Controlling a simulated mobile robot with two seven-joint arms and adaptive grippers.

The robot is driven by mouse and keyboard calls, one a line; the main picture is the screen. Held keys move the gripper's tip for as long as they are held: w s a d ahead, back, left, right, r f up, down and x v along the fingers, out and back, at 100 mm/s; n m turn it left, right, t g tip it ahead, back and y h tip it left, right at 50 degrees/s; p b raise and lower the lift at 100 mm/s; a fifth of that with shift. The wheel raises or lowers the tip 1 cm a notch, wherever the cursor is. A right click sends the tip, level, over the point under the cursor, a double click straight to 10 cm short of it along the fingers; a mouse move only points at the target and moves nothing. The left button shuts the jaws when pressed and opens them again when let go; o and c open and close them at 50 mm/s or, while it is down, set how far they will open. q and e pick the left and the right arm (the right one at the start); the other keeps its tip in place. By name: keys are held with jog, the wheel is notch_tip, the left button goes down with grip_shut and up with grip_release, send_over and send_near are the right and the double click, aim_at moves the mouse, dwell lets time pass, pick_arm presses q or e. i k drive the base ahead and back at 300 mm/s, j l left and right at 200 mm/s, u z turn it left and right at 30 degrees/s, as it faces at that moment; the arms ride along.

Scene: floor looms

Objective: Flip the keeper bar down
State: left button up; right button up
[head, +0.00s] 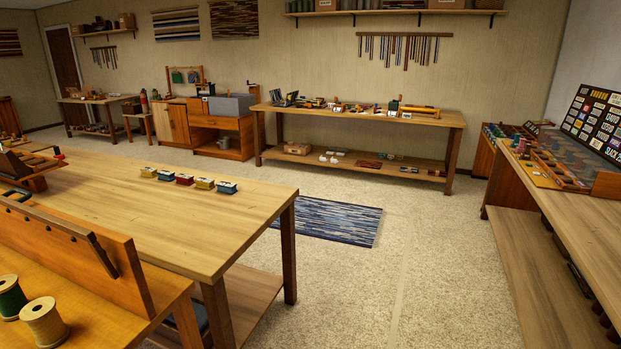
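I cannot tell for certain which thing is the keeper bar. A long dark wooden bar (72,232) runs slantwise along an upright wooden panel (135,262) at the left front. Two thread spools, one green (10,298) and one tan (44,322), stand on the wooden surface in front of that panel. A wooden device with a red-tipped part (58,155) sits at the left edge of the near table and is partly cut off by the frame. Neither of my grippers is in view.
The near table (190,215) carries a row of several small colored blocks (188,180) and is otherwise mostly bare. A blue striped rug (335,221) lies on open carpet. A long workbench (365,117) stands at the back, and a counter (580,225) with a sign board (597,125) at right.

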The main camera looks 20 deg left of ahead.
aim_at(72, 230)
jog(key=i+u, duration=0.25)
jog(key=u, duration=0.2)
jog(key=i+l+u, duration=0.2)
jog(key=u, duration=0.25)
jog(key=i+l+u, duration=0.25)
jog(key=u, duration=0.25)
jog(key=i+l+u, duration=0.25)
jog(key=u, duration=0.2)
jog(key=i+l+u, duration=0.1)
jog(key=l+u, duration=0.35)
jog(key=i+l+u, duration=0.15)
jog(key=l+u, duration=0.2)
jog(key=i+l+u, duration=0.15)
jog(key=l+u, duration=0.6)
jog(key=l, duration=0.2)
